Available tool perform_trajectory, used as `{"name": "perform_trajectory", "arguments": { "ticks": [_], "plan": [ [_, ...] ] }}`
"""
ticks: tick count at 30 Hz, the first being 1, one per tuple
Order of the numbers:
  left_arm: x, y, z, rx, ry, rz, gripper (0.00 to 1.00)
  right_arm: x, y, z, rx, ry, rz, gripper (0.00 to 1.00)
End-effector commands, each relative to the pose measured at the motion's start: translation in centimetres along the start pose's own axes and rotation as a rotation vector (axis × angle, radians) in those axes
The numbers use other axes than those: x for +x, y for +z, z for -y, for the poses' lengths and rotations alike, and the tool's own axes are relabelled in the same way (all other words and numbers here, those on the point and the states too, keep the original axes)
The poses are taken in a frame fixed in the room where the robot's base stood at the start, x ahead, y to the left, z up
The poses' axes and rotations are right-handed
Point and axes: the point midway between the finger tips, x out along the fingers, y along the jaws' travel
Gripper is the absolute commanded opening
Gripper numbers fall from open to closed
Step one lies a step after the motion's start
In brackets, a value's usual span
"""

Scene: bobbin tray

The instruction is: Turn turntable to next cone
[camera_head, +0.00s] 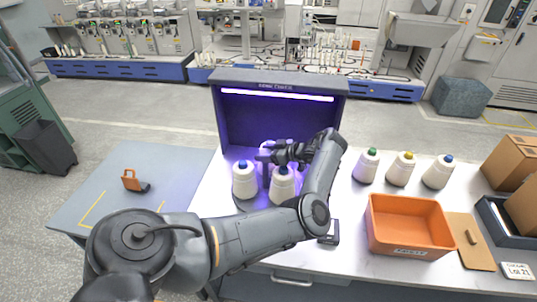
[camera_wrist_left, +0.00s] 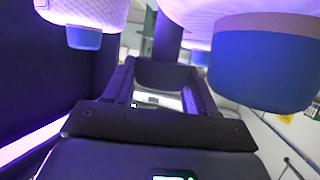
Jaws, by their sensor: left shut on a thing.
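Two white cones with blue tips, a left one (camera_head: 243,182) and a right one (camera_head: 283,188), stand in front of the dark lit booth (camera_head: 232,118). My left gripper (camera_head: 268,156) reaches in from the right, behind and above these cones, and is shut on a dark upright post (camera_wrist_left: 167,38) between them. The post's lower part and the turntable under the cones are mostly hidden. In the left wrist view, a blue tip (camera_wrist_left: 262,62) is large and close on the right, and another blue tip (camera_wrist_left: 83,38) is at the upper left. My right gripper is out of view.
Three white cones with green (camera_head: 372,151), yellow (camera_head: 407,155) and blue (camera_head: 447,158) tips stand on the right of the table. An orange bin (camera_head: 408,243) is in front of them. A clipboard (camera_head: 470,242) and cardboard boxes (camera_head: 510,160) are farther right.

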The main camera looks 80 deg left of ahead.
Motion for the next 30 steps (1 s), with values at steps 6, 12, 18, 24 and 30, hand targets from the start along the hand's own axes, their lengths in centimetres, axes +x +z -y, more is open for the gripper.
{"name": "perform_trajectory", "arguments": {
  "ticks": [6, 12, 18, 24, 30],
  "plan": [
    [0.1, -0.1, 0.0, -0.001, -0.001, -0.001, 0.01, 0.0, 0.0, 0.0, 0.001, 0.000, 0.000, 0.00],
    [0.1, -0.1, 0.0, -0.001, 0.000, -0.001, 0.79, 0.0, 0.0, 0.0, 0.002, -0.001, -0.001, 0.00],
    [0.0, 0.0, 0.0, -0.001, 0.000, -0.001, 0.79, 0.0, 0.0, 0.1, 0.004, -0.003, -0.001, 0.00],
    [-0.7, 0.1, 0.0, -0.001, 0.002, 0.002, 0.79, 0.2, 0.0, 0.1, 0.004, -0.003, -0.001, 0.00],
    [-3.5, 0.2, -0.1, -0.003, 0.003, 0.005, 0.79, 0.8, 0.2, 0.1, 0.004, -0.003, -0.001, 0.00]
  ]
}}
